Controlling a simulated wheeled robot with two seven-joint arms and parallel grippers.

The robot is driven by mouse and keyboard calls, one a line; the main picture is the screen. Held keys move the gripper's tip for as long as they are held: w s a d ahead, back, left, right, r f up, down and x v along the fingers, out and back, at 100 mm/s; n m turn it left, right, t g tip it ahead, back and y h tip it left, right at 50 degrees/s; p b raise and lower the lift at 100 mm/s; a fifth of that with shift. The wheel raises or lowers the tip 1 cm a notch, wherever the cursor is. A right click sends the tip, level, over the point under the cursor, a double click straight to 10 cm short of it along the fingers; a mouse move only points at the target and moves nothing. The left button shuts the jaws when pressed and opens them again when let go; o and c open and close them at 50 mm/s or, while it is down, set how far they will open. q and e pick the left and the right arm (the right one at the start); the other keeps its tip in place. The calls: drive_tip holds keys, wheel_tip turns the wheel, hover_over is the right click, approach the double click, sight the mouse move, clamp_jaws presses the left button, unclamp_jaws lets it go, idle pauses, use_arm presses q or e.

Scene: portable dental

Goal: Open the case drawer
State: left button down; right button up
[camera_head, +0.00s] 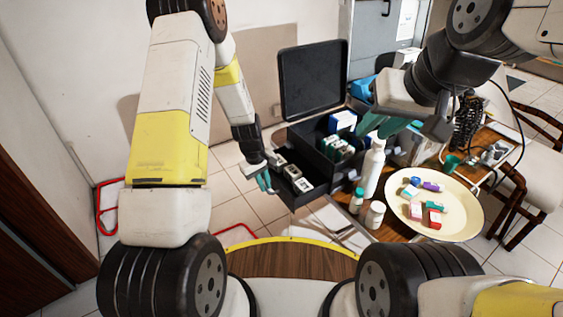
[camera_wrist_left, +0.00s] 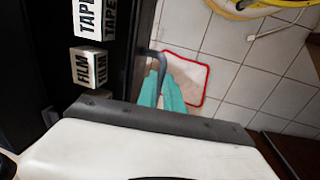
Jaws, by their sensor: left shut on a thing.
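The black case (camera_head: 325,150) stands on the table with its lid (camera_head: 313,80) raised. Its drawer (camera_head: 299,200) sticks out at the front left, with small white boxes inside. In the left wrist view, boxes marked TAPE (camera_wrist_left: 88,18) and FILM (camera_wrist_left: 88,67) sit in the drawer. My left gripper (camera_head: 266,182) is at the drawer's outer front. Its teal fingers (camera_wrist_left: 168,92) are shut on the grey drawer handle (camera_wrist_left: 156,58). My right gripper (camera_head: 383,125) is above the case's right side, with teal fingers partly hidden by its own body.
A white bottle (camera_head: 373,170) and small white jars (camera_head: 375,215) stand right of the drawer. A cream plate (camera_head: 465,215) holds several small coloured boxes. Chairs (camera_head: 535,180) stand at the right. Tiled floor lies open left of the drawer, near a red-edged white item (camera_wrist_left: 188,75).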

use_arm(q)
drive_tip(key=s+a, duration=0.4)
drive_tip(key=a, duration=0.2)
drive_tip(key=shift+s, duration=0.3)
drive_tip(key=shift+a, duration=0.1)
drive_tip(key=c, duration=1.5)
unclamp_jaws()
drive_tip(key=shift+r, duration=0.1)
drive_tip(key=r, duration=0.5)
drive_tip(key=a+r, duration=0.1)
drive_tip(key=r, duration=0.1)
drive_tip(key=shift+s+a+r, duration=0.1)
drive_tip(key=shift+s+r, duration=0.15)
drive_tip(key=shift+s, duration=0.15)
